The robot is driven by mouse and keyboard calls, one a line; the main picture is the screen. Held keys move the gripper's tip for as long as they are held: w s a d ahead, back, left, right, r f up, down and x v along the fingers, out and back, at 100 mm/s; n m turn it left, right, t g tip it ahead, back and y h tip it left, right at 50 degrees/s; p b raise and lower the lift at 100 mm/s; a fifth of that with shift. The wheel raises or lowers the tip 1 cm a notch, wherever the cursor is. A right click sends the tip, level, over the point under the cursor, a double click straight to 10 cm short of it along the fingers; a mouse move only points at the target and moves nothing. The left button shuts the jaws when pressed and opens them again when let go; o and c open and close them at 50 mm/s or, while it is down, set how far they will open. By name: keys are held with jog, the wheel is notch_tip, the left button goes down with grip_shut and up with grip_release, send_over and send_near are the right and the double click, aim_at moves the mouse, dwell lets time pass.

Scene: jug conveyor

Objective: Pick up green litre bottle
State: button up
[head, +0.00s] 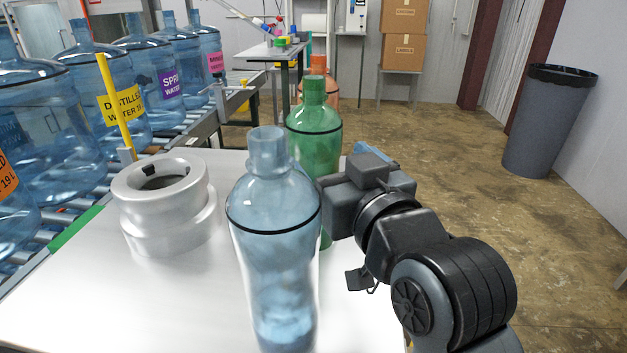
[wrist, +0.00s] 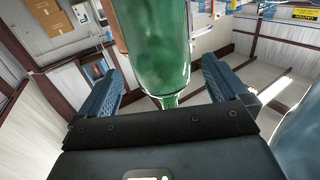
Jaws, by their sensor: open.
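The green litre bottle (head: 314,125) stands upright on the white table, its lower part partly hidden by a clear blue bottle (head: 273,225) in front of it. My gripper (head: 350,172) is at the bottle's right side, with one blue finger showing beyond the gripper body. In the wrist view the green bottle (wrist: 160,45) appears upside down, between the two open fingers of my gripper (wrist: 161,72). I see gaps on both sides of it, and cannot tell how deep between the fingers it is.
A silver ring-shaped collar (head: 165,205) stands left on the white table (head: 190,310). An orange bottle (head: 331,90) is behind the green one. Large blue jugs (head: 125,80) line the conveyor at left. A dark bin (head: 548,122) stands right, with open floor between.

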jog(key=shift+w+a, duration=0.25)
jog(key=shift+w, duration=0.2)
jog(key=shift+p+x, duration=0.55)
jog(key=shift+x, duration=2.7)
jog(key=shift+c, duration=0.5)
jog(key=c, duration=1.2)
jog(key=shift+c, duration=0.5)
jog(key=shift+r, duration=0.1)
